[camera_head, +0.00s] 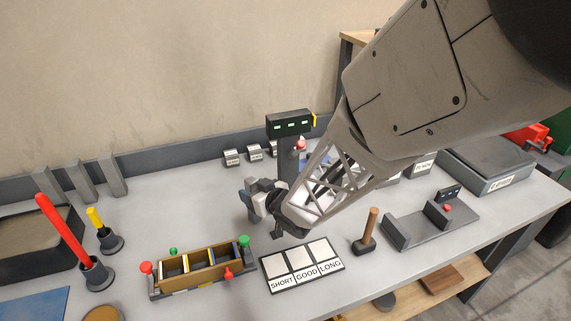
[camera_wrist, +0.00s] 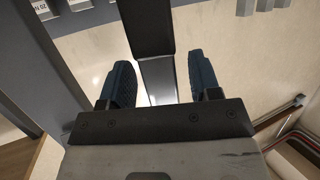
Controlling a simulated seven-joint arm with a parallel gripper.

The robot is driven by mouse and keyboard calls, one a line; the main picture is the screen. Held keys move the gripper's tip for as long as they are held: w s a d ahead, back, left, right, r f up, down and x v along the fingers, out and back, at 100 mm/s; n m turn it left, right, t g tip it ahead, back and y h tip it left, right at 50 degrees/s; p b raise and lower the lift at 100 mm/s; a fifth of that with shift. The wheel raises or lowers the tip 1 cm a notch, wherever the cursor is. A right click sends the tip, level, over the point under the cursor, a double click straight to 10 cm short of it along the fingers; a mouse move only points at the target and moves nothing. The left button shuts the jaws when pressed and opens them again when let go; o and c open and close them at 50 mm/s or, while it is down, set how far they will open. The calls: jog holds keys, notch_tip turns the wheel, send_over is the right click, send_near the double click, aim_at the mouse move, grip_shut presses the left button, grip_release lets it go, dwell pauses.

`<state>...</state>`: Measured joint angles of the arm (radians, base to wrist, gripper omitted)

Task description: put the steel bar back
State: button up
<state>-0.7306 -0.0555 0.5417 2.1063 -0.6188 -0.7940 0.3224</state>
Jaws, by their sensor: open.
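My gripper (camera_head: 262,201) is open above the middle of the bench, in front of the dark display post (camera_head: 288,162). In the wrist view my gripper (camera_wrist: 159,65) has its two dark blue fingers spread apart. A dark upright piece (camera_wrist: 152,28) and a paler grey strip (camera_wrist: 158,82) below it line up with the gap between them. I cannot tell whether the strip is the steel bar or part of the post. No steel bar can be picked out for certain in the head view.
A wooden mould (camera_head: 202,271) with coloured knobs and a plate marked SHORT, GOOD, LONG (camera_head: 302,268) lie in front. A mallet (camera_head: 368,235) and grey fixture (camera_head: 430,226) stand right. A red bar (camera_head: 62,232) stands in a holder at left.

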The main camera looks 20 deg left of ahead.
jog(key=v, duration=1)
jog(key=shift+d, duration=0.35)
jog(key=shift+s+r, duration=0.1)
dwell(0.4)
